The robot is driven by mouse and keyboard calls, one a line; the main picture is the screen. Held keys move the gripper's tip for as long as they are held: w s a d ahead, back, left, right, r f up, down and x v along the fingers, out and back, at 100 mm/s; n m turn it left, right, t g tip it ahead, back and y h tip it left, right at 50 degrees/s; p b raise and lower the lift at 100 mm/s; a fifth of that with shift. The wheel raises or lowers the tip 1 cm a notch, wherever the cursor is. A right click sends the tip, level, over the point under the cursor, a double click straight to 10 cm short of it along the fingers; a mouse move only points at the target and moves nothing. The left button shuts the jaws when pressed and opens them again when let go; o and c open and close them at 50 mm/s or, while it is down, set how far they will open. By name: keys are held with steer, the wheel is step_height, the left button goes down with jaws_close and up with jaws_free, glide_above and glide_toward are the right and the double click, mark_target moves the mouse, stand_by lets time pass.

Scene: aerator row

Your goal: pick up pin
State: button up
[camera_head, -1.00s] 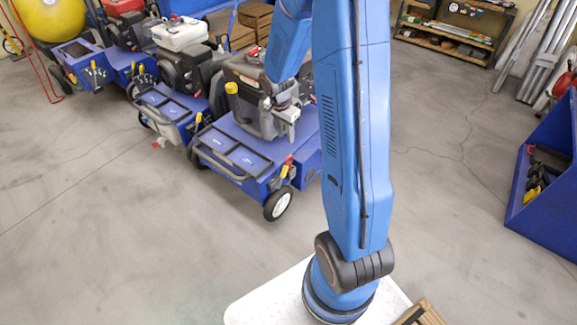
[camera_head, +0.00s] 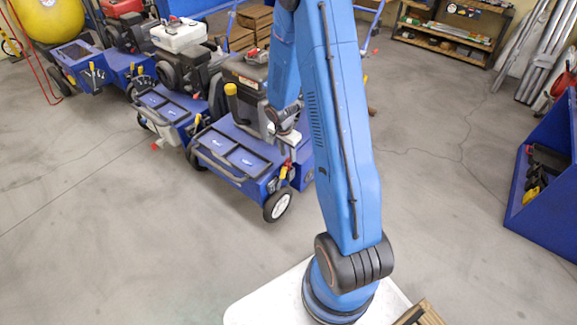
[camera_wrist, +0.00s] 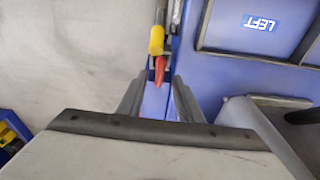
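A small yellow and red piece, which looks like the pin (camera_wrist: 157,42), is at the edge of the blue aerator (camera_wrist: 215,75) in the wrist view. Its yellow part is above and a red tapered tip points down between my fingers. In the head view, yellow and red show at the aerator's front right corner (camera_head: 284,173). My gripper (camera_wrist: 159,88) is open, its two dark fingers apart with blue surface showing between them. The red tip lies just beyond the fingertips or between them; the depth is hard to tell. No contact shows.
More aerators with engines stand in a row to the left, one with a red engine (camera_head: 122,8). A blue bin (camera_head: 548,190) stands at the right and a shelf (camera_head: 440,38) at the back. The grey floor between is clear.

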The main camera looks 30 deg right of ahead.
mark_target(288, 158)
steer(key=shift+d+f, duration=0.2)
steer(key=shift+f, duration=1.35)
steer(key=shift+c, duration=0.6)
jaws_close()
steer(key=shift+r, duration=0.15)
